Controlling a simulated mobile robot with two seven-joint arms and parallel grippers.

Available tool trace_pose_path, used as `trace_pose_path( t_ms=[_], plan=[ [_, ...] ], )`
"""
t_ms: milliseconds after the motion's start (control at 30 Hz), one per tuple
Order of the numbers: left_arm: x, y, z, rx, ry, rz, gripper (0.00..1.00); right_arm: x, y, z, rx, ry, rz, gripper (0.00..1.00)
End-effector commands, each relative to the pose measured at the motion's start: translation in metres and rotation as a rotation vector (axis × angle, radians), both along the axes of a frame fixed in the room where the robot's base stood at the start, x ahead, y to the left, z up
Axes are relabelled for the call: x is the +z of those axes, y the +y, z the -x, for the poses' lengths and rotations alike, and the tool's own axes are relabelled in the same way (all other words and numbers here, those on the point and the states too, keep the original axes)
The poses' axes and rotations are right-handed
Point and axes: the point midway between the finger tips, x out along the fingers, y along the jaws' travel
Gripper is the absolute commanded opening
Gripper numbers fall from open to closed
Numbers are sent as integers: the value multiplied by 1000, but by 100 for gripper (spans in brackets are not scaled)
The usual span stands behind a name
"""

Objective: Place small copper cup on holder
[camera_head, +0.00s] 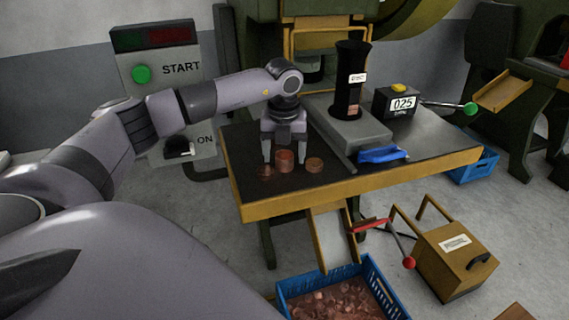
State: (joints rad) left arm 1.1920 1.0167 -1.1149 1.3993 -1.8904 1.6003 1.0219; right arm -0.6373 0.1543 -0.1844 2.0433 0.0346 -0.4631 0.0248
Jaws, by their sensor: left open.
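Three copper pieces stand in a row near the front left of the dark-topped table: a low, dark one at the left (265,170), a taller copper cup in the middle (285,161), and a shorter copper cup at the right (314,165). My left gripper (285,158) points down over them with its fingers apart. Its fingertips are close to the middle cup, and I cannot tell whether they touch it. A black upright holder (350,85) with a white label stands on a grey block behind and to the right. My right gripper is not visible.
A counter box reading 025 (400,103) and a blue object (383,154) are on the table (450,158). A lever with a green knob (470,108) extends right. Below are a blue crate of copper pieces (372,268) and a yellow box (455,262).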

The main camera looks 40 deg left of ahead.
Motion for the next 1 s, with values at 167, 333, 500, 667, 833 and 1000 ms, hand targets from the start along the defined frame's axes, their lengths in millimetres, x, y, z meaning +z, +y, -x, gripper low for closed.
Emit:
trace_pose_path(
  t_ms=[167,333,500,667,833,1000],
  plan=[
    [0,0,0,-1,0,0,62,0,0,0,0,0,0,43],
    [1,0,0,-1,0,0,15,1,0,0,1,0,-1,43],
    [1,0,0,-1,-1,1,10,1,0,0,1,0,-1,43],
    [4,0,0,-1,-1,0,10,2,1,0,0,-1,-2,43],
    [18,-1,-1,0,-3,1,10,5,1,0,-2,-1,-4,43],
    [50,-1,-1,0,-5,1,10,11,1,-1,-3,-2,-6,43]
  ],
)
